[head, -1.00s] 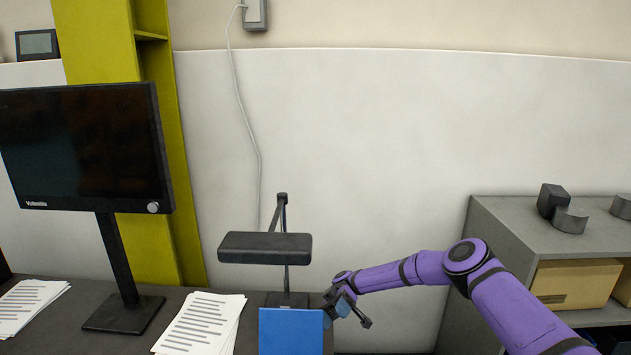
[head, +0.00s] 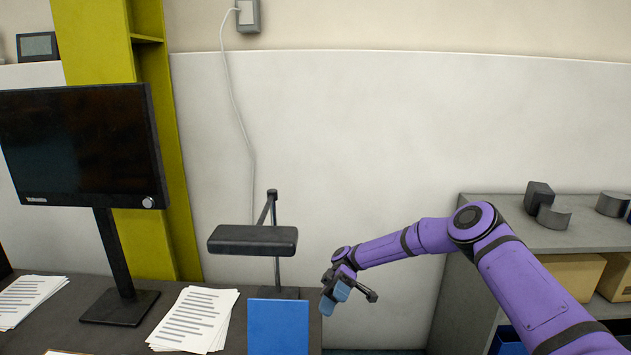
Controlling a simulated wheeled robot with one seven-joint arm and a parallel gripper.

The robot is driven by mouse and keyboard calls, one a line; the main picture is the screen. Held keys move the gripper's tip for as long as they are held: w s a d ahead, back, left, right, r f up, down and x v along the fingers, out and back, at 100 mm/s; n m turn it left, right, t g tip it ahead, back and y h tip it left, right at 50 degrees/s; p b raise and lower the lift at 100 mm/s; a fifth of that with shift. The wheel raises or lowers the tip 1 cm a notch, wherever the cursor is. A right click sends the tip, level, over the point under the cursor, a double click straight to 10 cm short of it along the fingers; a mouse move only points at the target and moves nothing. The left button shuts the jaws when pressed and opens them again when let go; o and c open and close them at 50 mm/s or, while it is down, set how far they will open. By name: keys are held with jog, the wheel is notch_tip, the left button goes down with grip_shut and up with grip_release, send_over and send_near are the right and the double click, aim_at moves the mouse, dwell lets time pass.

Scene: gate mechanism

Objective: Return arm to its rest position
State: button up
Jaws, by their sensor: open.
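My purple arm (head: 400,244) reaches in from the lower right, bent at the elbow. My gripper (head: 328,305) is at its far end, pointing down near the right edge of the desk. It is open, and I see nothing held in it. It is just right of a blue panel (head: 278,328) on the desk, with a small gap between them in the picture.
A black desk lamp (head: 252,240) stands behind the blue panel. A monitor (head: 80,145) and paper stacks (head: 195,318) are on the dark desk to the left. A grey shelf (head: 480,210) with boxes is at the right. The wall area above my arm is clear.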

jog(key=s+d+r+m+t+h, duration=0.1)
jog(key=s+d+r+m+t, duration=0.25)
jog(key=r, duration=0.55)
jog(key=s+d+r+m+t+h, duration=0.2)
jog(key=s+d+r+m+t, duration=0.15)
jog(key=r, duration=0.55)
jog(key=s+d+r+m+t+h, duration=0.1)
jog(key=s+d+r+m+t, duration=0.3)
jog(key=r, duration=0.5)
jog(key=s+d+r+m+t, duration=0.3)
jog(key=s+d+t, duration=0.1)
jog(key=s, duration=0.3)
jog(key=s+d+r+m+t, duration=0.3)
jog(key=s+d+t, duration=0.1)
jog(key=s, duration=0.3)
jog(key=s+d+r+m+t+h, duration=0.1)
jog(key=s+d+r+m+t, duration=0.2)
jog(key=s+d, duration=0.3)
jog(key=shift+s+d+r+m+t, duration=0.15)
jog(key=shift+s+d+m+t, duration=0.35)
jog(key=shift+s, duration=0.55)
jog(key=shift+a, duration=0.15)
